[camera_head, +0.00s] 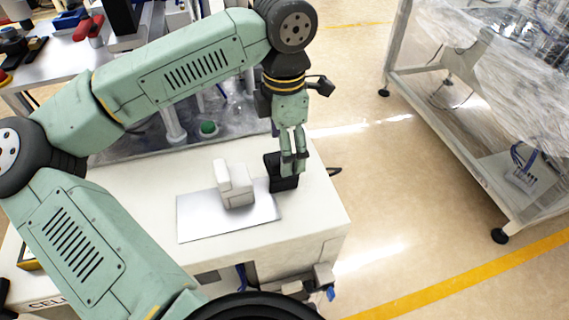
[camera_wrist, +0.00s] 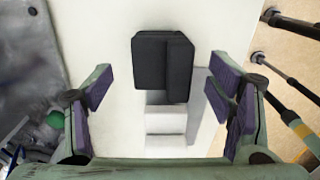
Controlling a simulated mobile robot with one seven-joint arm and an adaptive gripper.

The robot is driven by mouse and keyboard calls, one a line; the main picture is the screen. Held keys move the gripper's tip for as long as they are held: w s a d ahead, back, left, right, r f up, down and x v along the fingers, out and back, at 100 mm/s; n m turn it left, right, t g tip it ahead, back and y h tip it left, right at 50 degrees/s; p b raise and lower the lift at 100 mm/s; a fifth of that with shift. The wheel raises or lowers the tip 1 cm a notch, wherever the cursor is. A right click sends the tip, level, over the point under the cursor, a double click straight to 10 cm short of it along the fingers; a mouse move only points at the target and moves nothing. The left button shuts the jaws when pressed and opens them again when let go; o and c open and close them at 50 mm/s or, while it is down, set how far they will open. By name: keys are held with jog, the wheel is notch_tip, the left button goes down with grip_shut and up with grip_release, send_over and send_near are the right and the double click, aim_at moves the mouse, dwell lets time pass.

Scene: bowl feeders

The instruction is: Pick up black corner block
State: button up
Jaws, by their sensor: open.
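The black corner block (camera_head: 282,182) stands on the white table near its right edge. In the wrist view the black corner block (camera_wrist: 163,66) shows ahead of and between the two finger pads. My gripper (camera_head: 294,165) points down over the block, with its fingertips in front of part of it in the head view. In the wrist view my gripper (camera_wrist: 165,95) is open, its purple pads wide apart with a gap to the block on either side. Nothing is held.
A white block (camera_head: 237,187) stands on a pale plate (camera_head: 200,222) just left of the black block. The table (camera_head: 318,205) drops off to the floor on the right. A green button (camera_head: 208,128) and posts stand behind. A wrapped frame stands far right.

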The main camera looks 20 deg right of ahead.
jog(key=shift+a+f+p, duration=0.15)
jog(key=shift+f+p, duration=0.85)
jog(key=shift+f, duration=1.7)
jog(key=shift+c, duration=0.4)
jog(key=c, duration=1)
